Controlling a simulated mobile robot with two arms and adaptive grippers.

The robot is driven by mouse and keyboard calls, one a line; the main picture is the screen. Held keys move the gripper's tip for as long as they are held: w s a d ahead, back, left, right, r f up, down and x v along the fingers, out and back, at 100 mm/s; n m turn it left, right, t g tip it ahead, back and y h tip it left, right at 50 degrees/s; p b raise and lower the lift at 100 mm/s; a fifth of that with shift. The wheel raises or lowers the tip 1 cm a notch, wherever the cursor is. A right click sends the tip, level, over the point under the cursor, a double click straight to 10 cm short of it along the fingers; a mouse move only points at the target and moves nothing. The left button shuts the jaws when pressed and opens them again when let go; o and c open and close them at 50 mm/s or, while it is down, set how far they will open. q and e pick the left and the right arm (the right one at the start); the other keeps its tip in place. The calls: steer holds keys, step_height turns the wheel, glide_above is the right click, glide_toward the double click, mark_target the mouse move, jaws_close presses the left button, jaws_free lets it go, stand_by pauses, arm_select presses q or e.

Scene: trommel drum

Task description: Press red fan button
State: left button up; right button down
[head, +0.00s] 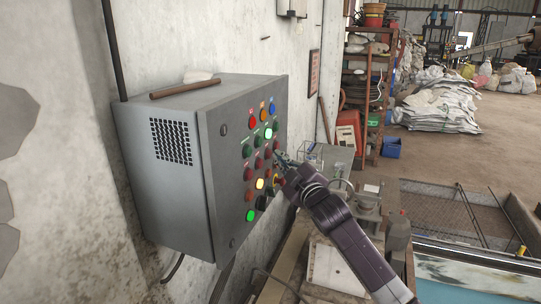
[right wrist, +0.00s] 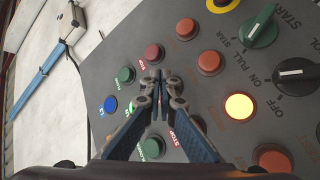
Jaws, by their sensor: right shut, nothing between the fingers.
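A grey control box (head: 208,160) hangs on the wall in the head view, its front panel full of coloured buttons. In the right wrist view the panel (right wrist: 105,75) carries several red buttons; one red button (right wrist: 153,53) shows just beyond my fingertips, others (right wrist: 186,28) and (right wrist: 209,62) sit to the right. Which one is the fan button I cannot read. My right gripper (head: 281,157) is shut and empty, its tips pointing at the panel; it also shows in the right wrist view (right wrist: 161,78). Contact with a button cannot be told. My left gripper is out of view.
A rod (head: 184,88) lies on the box. A cluttered bench stands below my right arm.

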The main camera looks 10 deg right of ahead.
steer(key=shift+w+a, duration=0.25)
steer(key=shift+a, duration=0.15)
stand_by(0.5)
steer(key=shift+s+d, duration=0.1)
steer(key=shift+d, duration=0.05)
steer(key=shift+s+d+p, duration=0.45)
steer(key=shift+d+p, duration=0.05)
steer(key=shift+d, duration=0.05)
steer(key=shift+d, duration=0.1)
steer(key=s+d+p, duration=0.1)
steer(key=d, duration=0.1)
steer(key=s+d+p, duration=0.1)
steer(key=d, duration=0.1)
steer(key=shift+s, duration=0.4)
stand_by(0.6)
